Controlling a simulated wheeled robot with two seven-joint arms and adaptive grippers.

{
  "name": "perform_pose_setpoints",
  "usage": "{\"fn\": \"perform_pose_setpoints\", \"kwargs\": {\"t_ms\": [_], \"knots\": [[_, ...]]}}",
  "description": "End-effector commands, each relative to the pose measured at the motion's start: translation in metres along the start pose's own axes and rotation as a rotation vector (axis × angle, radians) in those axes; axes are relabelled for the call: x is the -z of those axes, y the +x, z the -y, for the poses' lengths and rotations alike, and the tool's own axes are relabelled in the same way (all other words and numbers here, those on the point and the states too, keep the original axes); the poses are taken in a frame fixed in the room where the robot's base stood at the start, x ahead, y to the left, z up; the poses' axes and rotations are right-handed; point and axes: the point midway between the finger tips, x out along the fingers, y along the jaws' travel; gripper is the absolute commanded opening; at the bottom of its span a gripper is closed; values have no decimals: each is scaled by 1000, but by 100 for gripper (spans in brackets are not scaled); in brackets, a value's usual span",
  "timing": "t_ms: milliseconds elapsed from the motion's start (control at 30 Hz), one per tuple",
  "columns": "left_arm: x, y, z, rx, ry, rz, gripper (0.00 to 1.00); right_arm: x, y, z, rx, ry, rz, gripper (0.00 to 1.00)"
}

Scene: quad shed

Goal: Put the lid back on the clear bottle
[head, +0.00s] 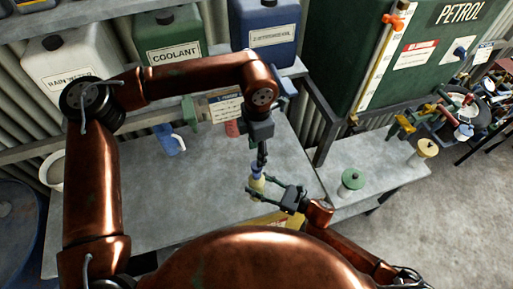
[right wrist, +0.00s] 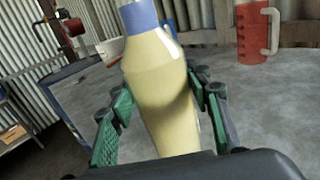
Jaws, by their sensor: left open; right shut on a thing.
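The bottle (head: 257,182), pale yellow, stands upright or nearly so near the front right of the grey bench. In the right wrist view the bottle (right wrist: 162,85) fills the middle, slightly tilted in the picture. My right gripper (head: 270,191) is shut on its body, one finger on each side. My left gripper (head: 261,160) is open, pointing down just above the bottle's top. I cannot tell whether it touches the top. A blue part (right wrist: 140,14) shows at the bottle's upper end; I cannot tell if it belongs to the bottle. I cannot make out the lid for sure.
A blue jug (head: 169,140) and a red mug (head: 232,128) stand farther back; the mug (right wrist: 255,32) also shows in the right wrist view. A green-topped item (head: 352,180) and a tan one (head: 427,148) stand on the right-hand bench. The bench's front left is clear.

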Motion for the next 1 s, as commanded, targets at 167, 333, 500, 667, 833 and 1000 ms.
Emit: {"fn": "perform_pose_setpoints", "kwargs": {"t_ms": [167, 333, 500, 667, 833, 1000], "knots": [[0, -3, -1, -1, -358, 2, 42, 0, 0, 0, 0, 0, 0, 0], [0, -6, -1, 1, -697, 2, 42, 0, 0, 0, 0, 0, 0, 0], [0, -8, -1, 1, -960, 4, 42, 0, 0, 0, 0, 0, 0, 0], [0, -9, -2, 2, -1100, 4, 42, 0, 0, 0, 0, 0, 0, 0], [0, -9, -1, 3, -1144, 4, 42, 0, 0, 0, 0, 0, 0, 0], [0, -9, -1, 3, -1143, 4, 42, 0, 0, 0, 0, 0, 0, 0]]}}
